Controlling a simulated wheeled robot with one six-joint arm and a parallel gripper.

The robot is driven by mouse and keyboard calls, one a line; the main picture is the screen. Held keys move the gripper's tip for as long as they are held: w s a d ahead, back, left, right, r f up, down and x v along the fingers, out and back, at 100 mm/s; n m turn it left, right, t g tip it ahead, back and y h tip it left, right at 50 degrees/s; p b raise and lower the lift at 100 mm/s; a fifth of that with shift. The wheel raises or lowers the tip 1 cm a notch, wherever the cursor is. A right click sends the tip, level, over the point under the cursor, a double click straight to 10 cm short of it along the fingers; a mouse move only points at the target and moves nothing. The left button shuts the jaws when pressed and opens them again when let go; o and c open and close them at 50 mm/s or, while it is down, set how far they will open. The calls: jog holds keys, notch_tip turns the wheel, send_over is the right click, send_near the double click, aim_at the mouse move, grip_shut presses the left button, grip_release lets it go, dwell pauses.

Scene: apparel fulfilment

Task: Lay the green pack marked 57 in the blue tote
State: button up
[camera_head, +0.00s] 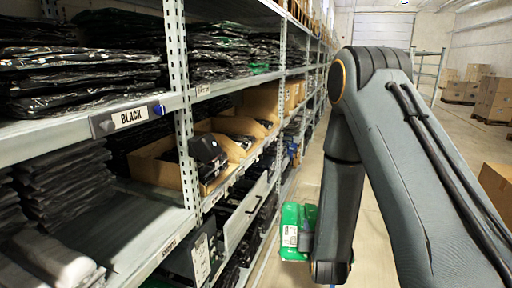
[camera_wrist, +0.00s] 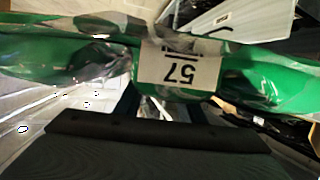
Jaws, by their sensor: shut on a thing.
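The green pack marked 57 (camera_wrist: 60,55) spans the top of the wrist view, in shiny clear wrap. Its white label (camera_wrist: 168,68) reads 57 upside down. In the head view the green pack (camera_head: 292,219) hangs beside the lower end of my arm, above the aisle floor and close to the shelf front. My gripper (camera_wrist: 155,125) is shut on the pack; a broad dark part of it fills the bottom of the wrist view. In the head view my arm hides most of the gripper. I cannot make out the blue tote in either view.
A long shelf rack (camera_head: 180,120) with dark wrapped packs runs down the left. Open cardboard bins (camera_head: 160,165) stand on its middle level. A brown box (camera_head: 497,190) is at the right edge. Pallets of cartons (camera_head: 492,98) stand far right. The aisle between looks clear.

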jog(key=s+f+n+y+b, duration=0.1)
jog(key=s+f+y+b, duration=0.15)
jog(key=f, duration=0.75)
jog(key=s+f, duration=0.3)
jog(key=s, duration=0.7)
jog(key=shift+s+h, duration=0.2)
jog(key=shift+h, duration=0.25)
jog(key=shift+f, duration=0.1)
dwell(1.3)
